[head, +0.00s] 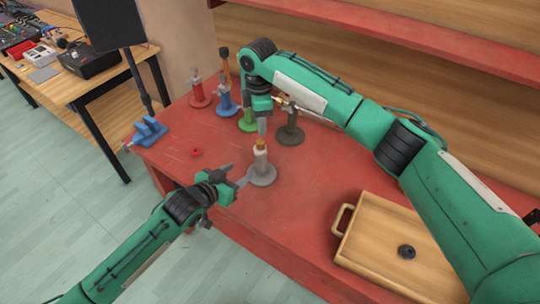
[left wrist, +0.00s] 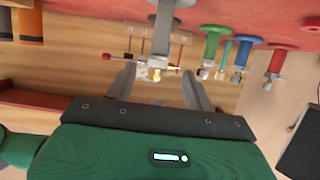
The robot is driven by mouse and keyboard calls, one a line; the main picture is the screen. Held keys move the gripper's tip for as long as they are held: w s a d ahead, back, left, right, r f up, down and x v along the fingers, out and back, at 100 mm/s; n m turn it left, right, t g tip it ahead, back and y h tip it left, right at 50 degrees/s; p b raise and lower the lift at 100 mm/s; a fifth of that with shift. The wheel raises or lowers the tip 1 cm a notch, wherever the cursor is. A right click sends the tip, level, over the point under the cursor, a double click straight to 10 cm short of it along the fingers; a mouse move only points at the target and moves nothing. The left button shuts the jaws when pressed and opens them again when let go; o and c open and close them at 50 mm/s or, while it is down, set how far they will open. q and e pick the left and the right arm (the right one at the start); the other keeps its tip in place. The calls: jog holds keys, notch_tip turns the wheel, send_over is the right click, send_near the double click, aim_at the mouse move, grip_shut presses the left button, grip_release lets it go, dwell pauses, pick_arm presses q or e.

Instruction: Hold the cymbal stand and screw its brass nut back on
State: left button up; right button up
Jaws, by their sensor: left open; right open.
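The grey cymbal stand (head: 262,172) stands upright on its round base on the red table. A brass-coloured piece (head: 261,144) shows at its top; I cannot tell whether it is the nut or how it sits. My left gripper (head: 240,175) is open beside the stand, its fingers pointing toward the post. In the left wrist view, which looks upside down, the stand (left wrist: 165,28) and brass piece (left wrist: 155,74) appear between the spread fingers (left wrist: 158,84), with no clear contact.
Red (head: 200,95), blue (head: 226,102), green (head: 247,121) and dark (head: 290,130) stands are behind. A blue clamp-like object (head: 150,131) is at the left edge, near a small red ring (head: 196,152). A wooden tray (head: 375,262) holding a black disc (head: 406,251) occupies the right front.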

aim_at(258, 158)
pick_arm(q)
jog(key=x, duration=1.3)
jog(key=shift+w+d+r, duration=0.1)
jog(key=shift+w, duration=0.1)
grip_shut()
dwell(0.3)
